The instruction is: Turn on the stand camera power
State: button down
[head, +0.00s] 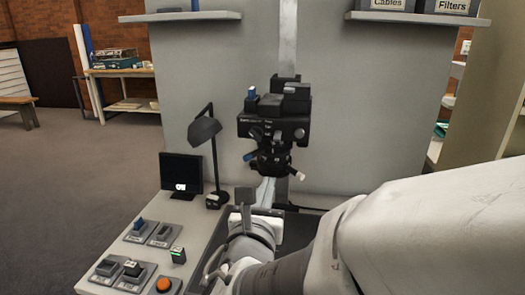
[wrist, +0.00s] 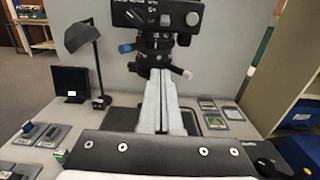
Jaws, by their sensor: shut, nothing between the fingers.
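The stand camera (head: 274,125) is a black unit on a column against the grey wall panel, with a blue part (head: 252,93) on top. A blue knob and a pale knob stick out below it. In the wrist view the stand camera (wrist: 157,15) is cut off at the top. My gripper (head: 268,182) is shut and empty, just below the stand camera in the picture. In the wrist view its pale fingers (wrist: 160,78) point up toward the camera's underside; I cannot tell if they touch. Which control is the power is not readable.
Left on the bench are a dark monitor (head: 181,173) with small white text, a desk lamp (head: 206,131), several switch blocks (head: 137,228), a green-lit block (head: 178,256) and an orange button (head: 163,285). Shelves with boxes (head: 448,6) hang above. Flat items (wrist: 215,121) lie right.

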aim_at(279, 155)
jog(key=shift+w, duration=0.1)
jog(key=w, duration=0.3)
jog(key=w+d+p, duration=0.1)
jog(key=w, duration=0.2)
jog(key=w+d+p, duration=0.1)
jog(key=w, duration=0.3)
jog(key=shift+d, duration=0.1)
jog(key=shift+s+a+r+p, duration=0.1)
jog(key=shift+s+r+p, duration=0.15)
jog(key=shift+r, duration=0.35)
jog(key=shift+s+a+r+p, duration=0.15)
jog(key=shift+s+r, duration=0.2)
jog(key=shift+r, duration=0.25)
jog(key=shift+s+r, duration=0.25)
jog(key=shift+r, duration=0.5)
jog(key=shift+r+p, duration=0.15)
jog(key=shift+p, duration=0.25)
jog(key=shift+s+g, duration=0.1)
jog(key=shift+g, duration=0.2)
